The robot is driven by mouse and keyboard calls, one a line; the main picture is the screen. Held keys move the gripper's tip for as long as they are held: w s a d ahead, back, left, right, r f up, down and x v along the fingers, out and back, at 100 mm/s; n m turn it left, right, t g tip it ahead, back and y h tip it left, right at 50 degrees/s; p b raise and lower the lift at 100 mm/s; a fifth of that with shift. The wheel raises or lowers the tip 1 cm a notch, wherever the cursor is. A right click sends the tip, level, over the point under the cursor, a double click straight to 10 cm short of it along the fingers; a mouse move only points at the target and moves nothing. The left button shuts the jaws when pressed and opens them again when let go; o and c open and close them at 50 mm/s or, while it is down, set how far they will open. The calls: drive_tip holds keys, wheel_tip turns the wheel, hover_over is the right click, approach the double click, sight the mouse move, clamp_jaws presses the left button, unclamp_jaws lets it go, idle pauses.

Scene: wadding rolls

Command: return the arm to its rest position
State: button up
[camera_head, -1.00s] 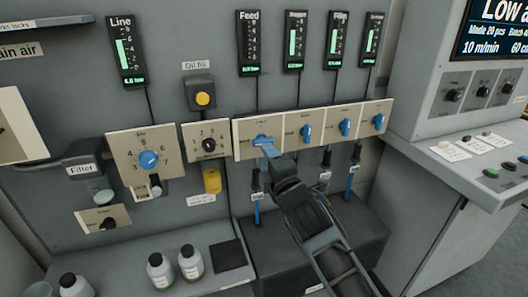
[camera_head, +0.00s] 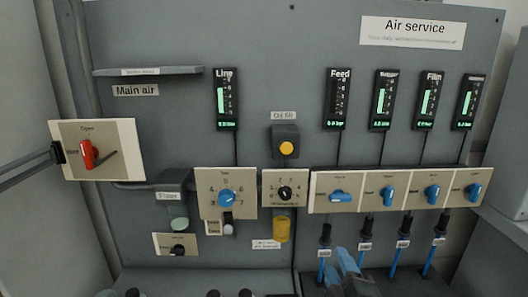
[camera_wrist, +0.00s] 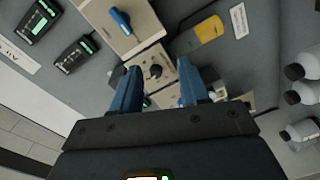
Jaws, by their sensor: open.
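My gripper (camera_head: 346,262) shows at the bottom of the head view, low in front of the panel and below the leftmost blue knob (camera_head: 339,196). In the wrist view its two blue fingers (camera_wrist: 160,88) are spread apart with nothing held between them. The leftmost blue knob lies sideways and clear of the fingers. It also shows in the wrist view (camera_wrist: 121,20). Most of my arm is out of the head view.
The grey air service panel (camera_head: 245,45) stands in front. A row of blue knobs (camera_head: 387,195), blue hoses (camera_head: 396,262), an oil dial (camera_head: 286,192) and a blue line dial (camera_head: 228,198) stick out. A red main-air handle (camera_head: 88,154) is at left. Bottles (camera_wrist: 300,97) stand nearby.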

drive_tip(key=s+a+f+m+g, duration=0.1)
drive_tip(key=s+f+m, duration=0.3)
drive_tip(key=s, duration=0.9)
drive_tip(key=s+f+m, duration=0.2)
drive_tip(key=s+m, duration=0.3)
drive_tip(key=s, duration=0.7)
drive_tip(key=s+d+r+m+g, duration=0.1)
drive_tip(key=s+d+r+m, duration=0.1)
drive_tip(key=s, duration=0.8)
drive_tip(key=s+d+r+m+g, duration=0.1)
drive_tip(key=s+d+r+m, duration=0.2)
drive_tip(key=s, duration=0.6)
wheel_tip(320, 180, up, 2)
drive_tip(key=shift+s+d+r+h, duration=0.15)
drive_tip(key=shift+s+d+h, duration=0.2)
drive_tip(key=shift+d, duration=0.35)
